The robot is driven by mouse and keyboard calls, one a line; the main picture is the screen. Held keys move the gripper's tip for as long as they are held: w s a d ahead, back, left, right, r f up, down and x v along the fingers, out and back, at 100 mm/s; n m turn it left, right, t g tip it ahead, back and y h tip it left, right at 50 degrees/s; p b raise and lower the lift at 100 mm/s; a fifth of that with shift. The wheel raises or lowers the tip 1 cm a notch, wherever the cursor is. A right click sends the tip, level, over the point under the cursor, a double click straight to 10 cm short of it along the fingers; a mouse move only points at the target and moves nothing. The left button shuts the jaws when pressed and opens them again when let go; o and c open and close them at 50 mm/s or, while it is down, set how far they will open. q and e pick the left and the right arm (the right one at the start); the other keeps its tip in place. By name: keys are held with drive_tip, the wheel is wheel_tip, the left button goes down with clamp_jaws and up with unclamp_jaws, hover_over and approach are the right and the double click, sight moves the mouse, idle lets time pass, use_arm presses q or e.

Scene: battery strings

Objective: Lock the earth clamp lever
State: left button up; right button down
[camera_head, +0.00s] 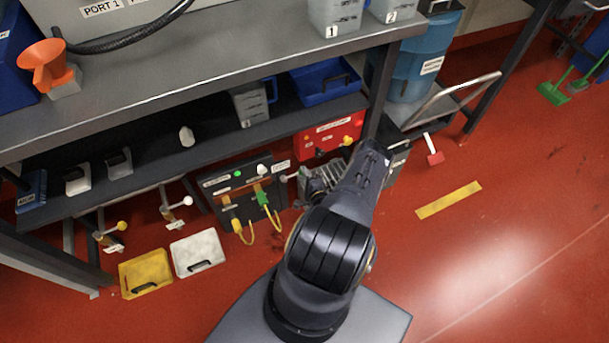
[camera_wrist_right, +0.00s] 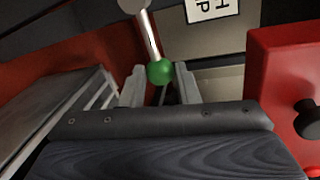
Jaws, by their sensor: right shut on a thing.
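The earth clamp lever is a light metal rod (camera_wrist_right: 151,36) with a green ball knob (camera_wrist_right: 160,71) at its end, seen in the right wrist view. The rod comes down from a round pivot at the top of that view. My right gripper (camera_wrist_right: 159,88) has its two grey fingers on either side of the knob and is shut on it. In the head view the right gripper (camera_head: 312,184) is low beside the dark panel (camera_head: 222,187), partly hidden by my own arm. The knob cannot be made out there. My left gripper is not in view.
A partly cut-off label (camera_wrist_right: 208,8) is behind the lever. A red box (camera_head: 327,138) stands close on the right. The panel carries a green lamp and yellow cables (camera_head: 273,217). A workbench (camera_head: 190,75) overhangs the lower shelf. The red floor at right is mostly clear.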

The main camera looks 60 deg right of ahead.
idle(0.4)
drive_tip(key=c, duration=1.1)
unclamp_jaws()
drive_tip(key=p+v, duration=0.1)
drive_tip(key=v, duration=0.7)
drive_tip(key=shift+d, duration=0.1)
